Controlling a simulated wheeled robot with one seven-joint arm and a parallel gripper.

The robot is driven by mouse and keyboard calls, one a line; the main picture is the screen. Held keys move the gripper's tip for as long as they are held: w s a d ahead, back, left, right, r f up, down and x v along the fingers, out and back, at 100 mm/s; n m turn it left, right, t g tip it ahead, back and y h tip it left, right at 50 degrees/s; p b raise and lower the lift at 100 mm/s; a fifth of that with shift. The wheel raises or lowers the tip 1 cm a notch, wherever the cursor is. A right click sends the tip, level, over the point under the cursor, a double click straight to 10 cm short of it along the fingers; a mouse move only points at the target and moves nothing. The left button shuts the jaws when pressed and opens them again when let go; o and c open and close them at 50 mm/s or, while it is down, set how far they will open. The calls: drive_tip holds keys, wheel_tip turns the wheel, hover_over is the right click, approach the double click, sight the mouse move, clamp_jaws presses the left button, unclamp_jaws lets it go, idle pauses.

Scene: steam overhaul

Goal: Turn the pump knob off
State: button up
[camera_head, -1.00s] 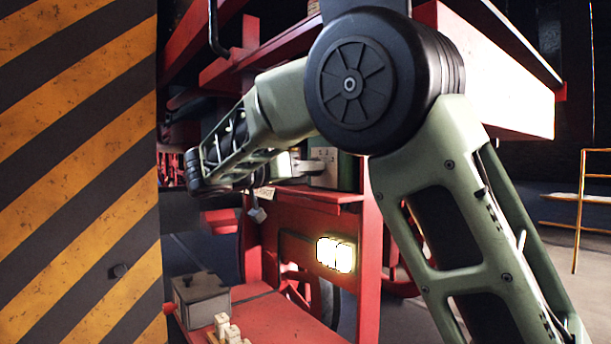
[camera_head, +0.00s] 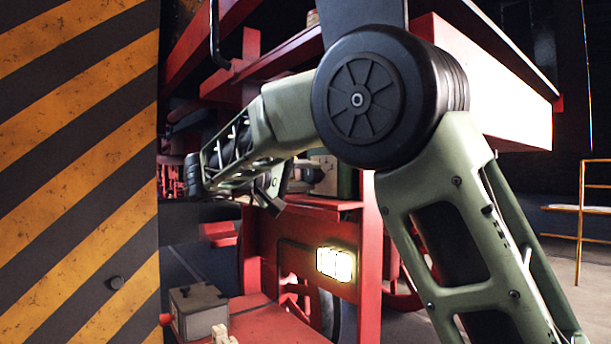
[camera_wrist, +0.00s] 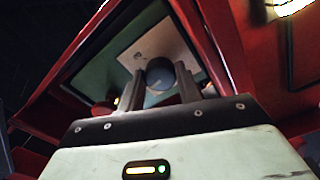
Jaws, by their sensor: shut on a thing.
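The pump knob (camera_wrist: 160,73) is a round grey-blue knob on a pale plate (camera_wrist: 150,45) of a green box, in the wrist view. My gripper (camera_wrist: 161,85) has its two dark fingers on either side of the knob and is shut on it. In the head view the green box with its pale panel (camera_head: 325,178) stands on a red shelf. My gripper reaches it from the left there, and its fingertips and the knob cannot be made out clearly. The knob's turn position cannot be read.
A red frame (camera_wrist: 235,60) surrounds the box closely. A lit lamp (camera_head: 335,264) is below the shelf. A grey box (camera_head: 198,308) stands on a lower red surface. A striped yellow-black panel (camera_head: 80,170) fills the left side.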

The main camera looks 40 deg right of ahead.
drive_tip(key=n+p, duration=0.1)
drive_tip(key=n, duration=0.1)
drive_tip(key=n+p, duration=0.2)
drive_tip(key=n, duration=0.1)
drive_tip(key=shift+r+n, duration=0.2)
drive_tip(key=shift+n, duration=0.1)
drive_tip(key=n+p, duration=0.3)
drive_tip(key=shift+n, duration=0.3)
drive_tip(key=shift+f+n+p, duration=0.1)
drive_tip(key=shift+n+p, duration=0.35)
drive_tip(key=shift+n, duration=0.15)
drive_tip(key=shift+f, duration=0.1)
drive_tip(key=o, duration=1)
drive_tip(key=shift+a, duration=0.1)
drive_tip(key=a+b, duration=0.5)
drive_tip(key=a, duration=1.2)
drive_tip(key=shift+s+a, duration=0.15)
drive_tip(key=shift+s, duration=0.15)
